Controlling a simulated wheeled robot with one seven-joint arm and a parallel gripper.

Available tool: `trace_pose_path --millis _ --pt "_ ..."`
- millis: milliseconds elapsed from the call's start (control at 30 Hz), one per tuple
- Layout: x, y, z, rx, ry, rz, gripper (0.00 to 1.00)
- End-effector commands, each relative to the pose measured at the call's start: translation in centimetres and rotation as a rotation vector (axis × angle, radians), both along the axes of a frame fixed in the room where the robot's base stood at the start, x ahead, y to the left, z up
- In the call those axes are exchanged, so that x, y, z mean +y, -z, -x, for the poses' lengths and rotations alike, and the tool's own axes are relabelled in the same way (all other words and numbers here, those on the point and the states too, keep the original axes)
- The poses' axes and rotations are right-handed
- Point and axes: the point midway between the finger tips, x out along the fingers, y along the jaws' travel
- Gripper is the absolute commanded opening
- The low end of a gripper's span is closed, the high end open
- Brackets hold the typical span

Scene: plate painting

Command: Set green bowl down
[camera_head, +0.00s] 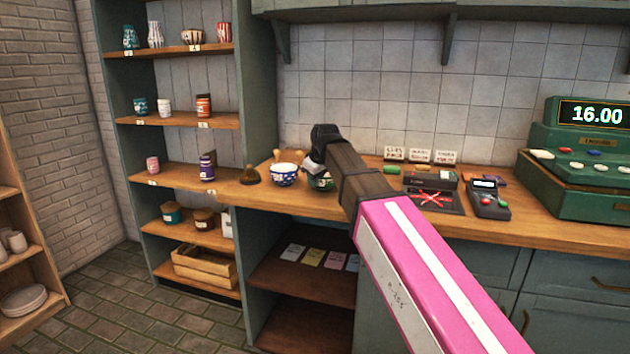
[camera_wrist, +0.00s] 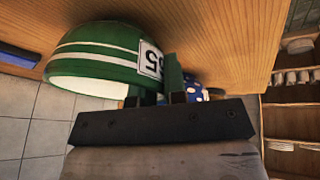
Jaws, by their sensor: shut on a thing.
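The green bowl (camera_head: 320,183) is at the wooden counter, partly hidden behind my gripper in the head view.
A blue-and-white bowl (camera_head: 284,174) stands just left of the green bowl. A brown object (camera_head: 249,177) lies further left. Small cards (camera_head: 420,156), a card terminal (camera_head: 488,199) and a green cash register (camera_head: 580,160) are to the right. Shelves of pots (camera_head: 180,120) stand left.

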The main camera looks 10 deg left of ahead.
Motion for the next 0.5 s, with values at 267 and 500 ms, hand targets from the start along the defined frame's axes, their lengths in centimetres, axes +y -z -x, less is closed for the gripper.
trace_pose_path --millis 267,500 --pt "0.0 0.24 0.0 0.0 0.0 0.0 0.38" --pt "0.01 0.22 0.0 0.0 0.0 0.0 0.38"
